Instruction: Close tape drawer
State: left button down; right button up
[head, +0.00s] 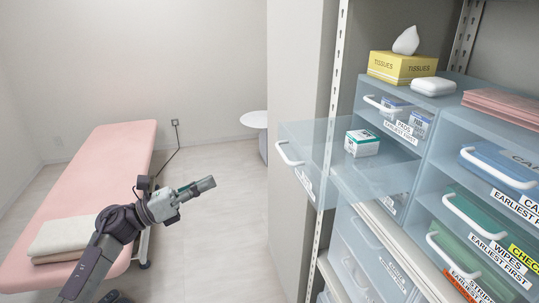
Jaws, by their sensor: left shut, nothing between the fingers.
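One clear blue drawer (301,178) in the shelf unit is pulled out to the left. It has a white handle (289,153) on its front and a label below that is too slanted to read. A white and green box (362,143) sits inside it. I take this to be the tape drawer, but its label does not confirm it. My left gripper (208,183) is shut and empty. It is in the air left of the open drawer's front, apart from the handle. My right gripper is out of view.
Neighbouring drawers, such as the pads drawer (392,122), are shut. A yellow tissue box (402,68) stands on top. A pink treatment bed (100,175) with folded towels is at left. A round white table (256,119) stands behind. The floor between bed and cabinet is clear.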

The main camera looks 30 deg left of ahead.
pick_arm(q)
notch_tip(320, 180, up, 4)
jog(key=s+d+f+m+g+h, duration=0.1)
jog(key=d+m+g+h, duration=0.15)
jog(key=m, duration=0.25)
jog(key=p, duration=0.7)
send_near(281, 153)
jog(key=shift+y, duration=0.35)
jog(key=x, duration=0.6)
jog(key=shift+w+d+r, duration=0.2)
jog(key=shift+d, duration=0.1)
jog(key=shift+w+d+f, duration=0.15)
jog(key=shift+w+d, duration=0.05)
jog(key=shift+w, duration=0.05)
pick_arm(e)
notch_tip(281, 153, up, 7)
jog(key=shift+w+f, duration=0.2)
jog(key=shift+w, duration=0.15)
